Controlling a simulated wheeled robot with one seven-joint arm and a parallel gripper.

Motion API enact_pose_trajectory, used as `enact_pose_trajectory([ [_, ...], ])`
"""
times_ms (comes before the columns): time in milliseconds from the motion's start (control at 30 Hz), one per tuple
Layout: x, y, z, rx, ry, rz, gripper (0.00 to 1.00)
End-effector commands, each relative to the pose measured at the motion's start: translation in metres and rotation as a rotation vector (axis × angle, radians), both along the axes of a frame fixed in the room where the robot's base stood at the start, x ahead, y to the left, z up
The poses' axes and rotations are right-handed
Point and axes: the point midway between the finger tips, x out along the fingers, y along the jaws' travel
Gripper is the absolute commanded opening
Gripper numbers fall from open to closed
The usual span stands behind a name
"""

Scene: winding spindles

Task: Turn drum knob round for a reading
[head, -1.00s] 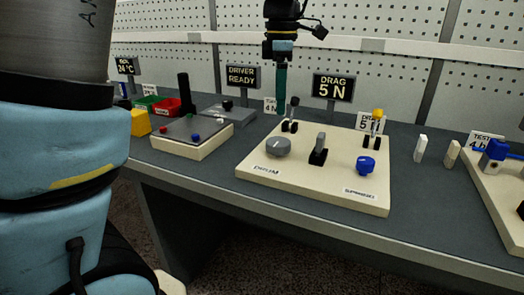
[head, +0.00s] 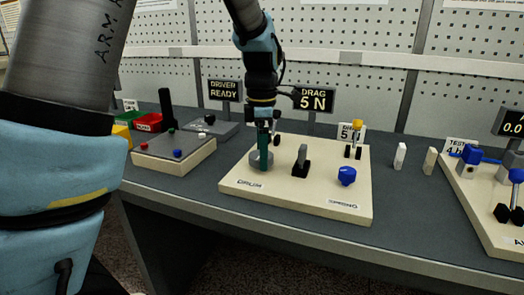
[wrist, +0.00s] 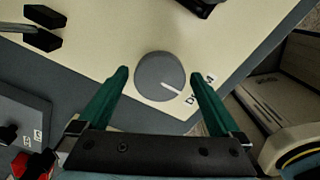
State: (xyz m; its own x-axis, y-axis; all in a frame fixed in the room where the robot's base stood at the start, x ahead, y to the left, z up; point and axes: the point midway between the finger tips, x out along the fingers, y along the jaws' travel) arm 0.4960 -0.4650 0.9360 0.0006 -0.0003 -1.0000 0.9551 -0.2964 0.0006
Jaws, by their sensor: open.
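The drum knob is a round grey dial with a white pointer line. In the wrist view the knob (wrist: 160,76) lies just ahead of and between my two green fingertips, its pointer aimed toward the DRUM label (wrist: 200,92). My gripper (wrist: 158,82) is open, with a gap on each side of the knob. In the head view my gripper (head: 264,150) points down over the drum knob (head: 254,160) and hides part of it. The knob sits at the left of a cream board (head: 290,203), above its DRUM label (head: 250,184).
A grey and black lever (head: 301,162) and a blue knob (head: 346,176) stand right of the drum knob. A yellow-topped switch (head: 356,128) is behind them. A cream box with coloured buttons (head: 175,162) stands left. A sign reads DRAG 5 N (head: 317,98).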

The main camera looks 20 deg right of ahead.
Motion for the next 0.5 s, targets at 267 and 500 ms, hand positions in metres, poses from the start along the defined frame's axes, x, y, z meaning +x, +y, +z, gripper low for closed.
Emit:
enact_pose_trajectory([
  [267,0.0,0.0,0.0,0.0,0.0,0.0,0.9],
  [500,-0.0001,0.0001,0.0001,0.0,0.001,0.0,0.63],
])
